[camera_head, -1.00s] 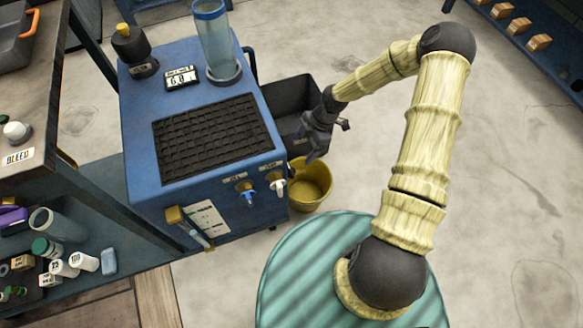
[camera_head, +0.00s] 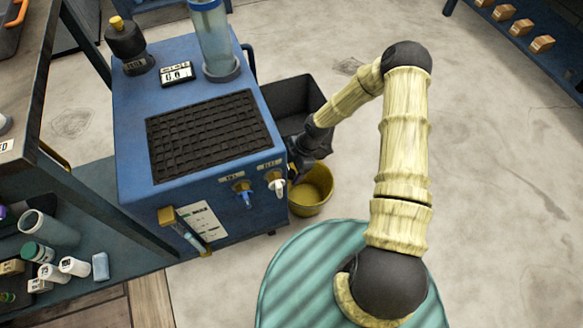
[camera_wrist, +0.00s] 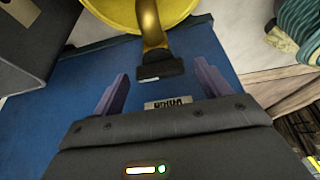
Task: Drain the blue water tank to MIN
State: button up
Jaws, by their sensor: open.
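The blue water tank (camera_head: 145,190) is a boxy cabinet with a black grille on top. A sight tube (camera_head: 186,230) between brass fittings is on its front; I cannot read its level or marks. In the wrist view, a brass drain valve (camera_wrist: 151,30) with a dark end piece (camera_wrist: 161,72) sticks out of the blue wall, above an upside-down label that seems to read DRAIN (camera_wrist: 168,103). My gripper (camera_wrist: 161,70) is open, its purple fingers either side of the dark end piece.
A yellow bucket (camera_head: 318,208) stands on the floor below my gripper. A dark open bin (camera_head: 290,95) is behind it. Blue and white taps (camera_head: 277,187) are on the tank's front.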

jog(key=c, duration=1)
jog(key=shift+r+m+p, duration=0.1)
jog(key=shift+m+p, duration=0.2)
jog(key=shift+s+m+t+p, duration=0.1)
jog(key=shift+m+t+p, duration=0.4)
jog(key=shift+m+p, duration=0.55)
jog(key=shift+m+t+p, duration=0.8)
jog(key=shift+m+p, duration=0.2)
jog(key=shift+m, duration=1.05)
jog(key=o, duration=1)
